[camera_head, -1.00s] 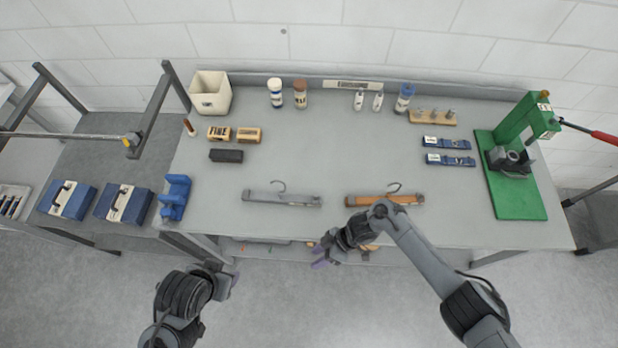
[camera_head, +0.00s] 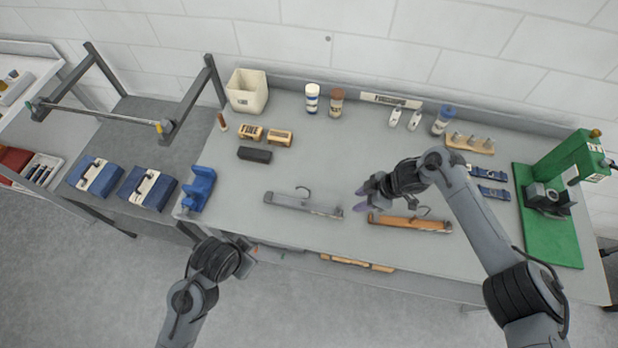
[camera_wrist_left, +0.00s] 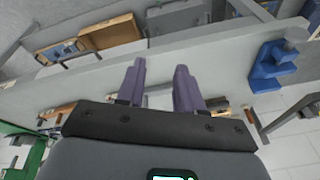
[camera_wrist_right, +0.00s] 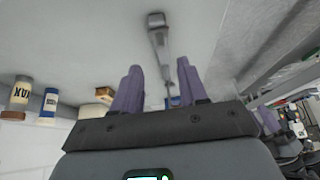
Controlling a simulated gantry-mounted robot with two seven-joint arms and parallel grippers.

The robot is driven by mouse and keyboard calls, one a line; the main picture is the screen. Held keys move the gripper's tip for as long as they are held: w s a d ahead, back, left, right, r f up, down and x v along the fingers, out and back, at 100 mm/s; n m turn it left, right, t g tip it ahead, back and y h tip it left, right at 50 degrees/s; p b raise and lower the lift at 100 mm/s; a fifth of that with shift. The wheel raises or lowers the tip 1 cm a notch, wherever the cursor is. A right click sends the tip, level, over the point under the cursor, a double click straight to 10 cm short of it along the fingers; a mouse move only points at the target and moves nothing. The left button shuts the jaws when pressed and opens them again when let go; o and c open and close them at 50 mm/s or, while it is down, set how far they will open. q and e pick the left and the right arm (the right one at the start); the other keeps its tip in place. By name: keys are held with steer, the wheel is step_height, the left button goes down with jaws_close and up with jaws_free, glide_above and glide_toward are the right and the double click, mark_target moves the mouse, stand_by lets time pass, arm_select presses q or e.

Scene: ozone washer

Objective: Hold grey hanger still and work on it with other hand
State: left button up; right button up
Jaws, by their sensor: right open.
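The grey hanger (camera_head: 303,204) lies flat on the table with its hook towards the wall. It also shows in the right wrist view (camera_wrist_right: 160,47), beyond the fingers. My right gripper (camera_head: 361,197) is above the table, just right of the grey hanger's right end and apart from it. Its purple fingers (camera_wrist_right: 159,68) are open and empty. My left gripper (camera_head: 248,252) is near the table's front edge, in front and to the left of the grey hanger. In the left wrist view its fingers (camera_wrist_left: 160,66) stand apart with nothing gripped.
A brown hanger (camera_head: 412,222) lies to the right, partly below my right gripper. A blue stand (camera_head: 198,190) is at the table's left front corner, and a green press (camera_head: 552,210) at the right end. Bottles, brushes and a white bin (camera_head: 247,92) line the back.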

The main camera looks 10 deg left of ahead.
arm_select(q)
steer(key=w+d+r+m, duration=0.25)
steer(key=w+m, duration=0.25)
steer(key=w, duration=0.3)
steer(key=w+d+r+m+g, duration=0.1)
steer(key=w+d+m, duration=0.35)
steer(key=w, duration=0.25)
steer(key=w+d+r+m, duration=0.25)
steer(key=w+m, duration=0.25)
steer(key=w, duration=0.3)
steer(key=shift+w+d+f, duration=0.15)
steer(key=shift+w+f, duration=0.1)
steer(key=shift+f, duration=1.6)
steer(key=shift+w+d+f, duration=0.2)
steer(key=shift+f, duration=1.6)
steer(key=shift+w+d+f, duration=0.15)
steer(key=shift+w+f, duration=0.1)
steer(key=shift+f, duration=1.6)
jaws_close()
arm_select(e)
steer(key=shift+c, duration=0.3)
